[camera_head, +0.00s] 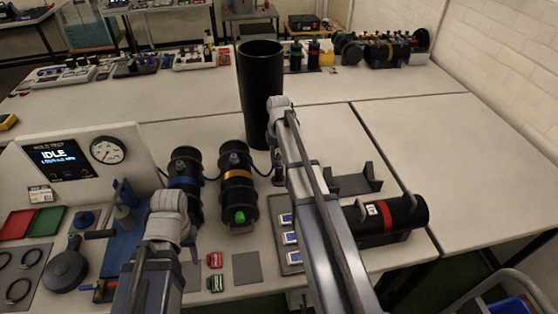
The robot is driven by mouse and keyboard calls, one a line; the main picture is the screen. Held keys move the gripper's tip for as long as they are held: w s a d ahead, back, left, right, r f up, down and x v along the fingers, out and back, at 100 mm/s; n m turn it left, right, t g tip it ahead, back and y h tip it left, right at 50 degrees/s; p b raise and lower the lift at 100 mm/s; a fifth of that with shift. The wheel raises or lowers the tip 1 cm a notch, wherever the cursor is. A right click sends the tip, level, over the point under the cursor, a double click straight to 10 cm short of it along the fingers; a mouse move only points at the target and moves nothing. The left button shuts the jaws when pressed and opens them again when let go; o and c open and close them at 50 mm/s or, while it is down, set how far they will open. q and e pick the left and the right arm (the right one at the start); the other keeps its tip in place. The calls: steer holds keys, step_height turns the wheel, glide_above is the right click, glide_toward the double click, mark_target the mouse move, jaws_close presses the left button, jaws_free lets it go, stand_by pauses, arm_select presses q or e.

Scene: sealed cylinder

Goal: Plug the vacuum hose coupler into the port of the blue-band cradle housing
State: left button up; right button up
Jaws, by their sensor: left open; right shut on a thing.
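The blue-band cradle housing (186,184) is a black cylinder with a blue band, standing left of the yellow-band housing (238,190). A thin blue hose (256,170) runs behind the housings toward my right gripper (277,165). My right gripper is shut on the hose coupler, right of the yellow-band housing; my arm hides most of the coupler and fingers. My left gripper (168,207) is open, in front of the blue-band housing and apart from the coupler; its fingertips are mostly hidden by my wrist. The port of the blue-band housing cannot be made out.
A tall black cylinder (261,85) stands behind my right gripper. A red-band cylinder (392,217) lies at the right, near an empty black cradle (352,184). A gauge panel (84,160) reading IDLE and a blue fixture (122,236) are at the left.

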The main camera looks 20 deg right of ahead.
mark_target(279, 155)
jaws_close()
stand_by(1.0)
steer(key=shift+r+p, duration=3.05)
